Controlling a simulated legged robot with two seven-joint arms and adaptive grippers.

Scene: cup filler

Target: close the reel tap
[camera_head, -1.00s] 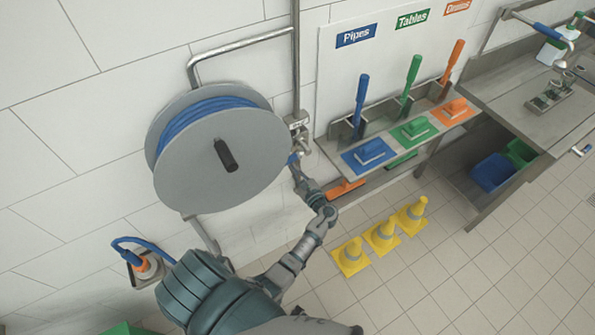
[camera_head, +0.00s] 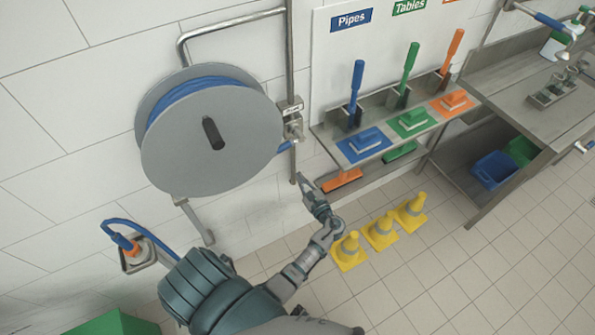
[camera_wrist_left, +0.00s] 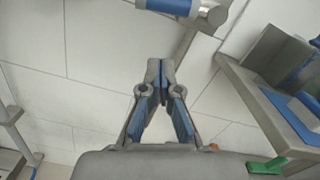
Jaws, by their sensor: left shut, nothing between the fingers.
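The hose reel (camera_head: 200,150) is a large grey drum with blue hose, mounted on the tiled wall. The reel tap (camera_head: 293,128) is a metal fitting on the vertical pipe just right of the drum. A short blue part (camera_head: 284,147) shows just below it. My left gripper (camera_head: 302,178) is below the tap, apart from it, with its fingers shut and empty. In the left wrist view the fingertips (camera_wrist_left: 161,68) meet, and a blue and metal cylindrical part (camera_wrist_left: 185,8) is beyond them at the top edge. I cannot tell the tap handle's exact position. My right gripper is out of view.
A shelf with blue, green and orange brushes (camera_head: 415,122) is right of the tap. Yellow cones (camera_head: 380,233) stand on the floor near my left forearm. A hose nozzle in a wall holder (camera_head: 137,253) is at lower left. A metal sink table (camera_head: 535,100) is at right.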

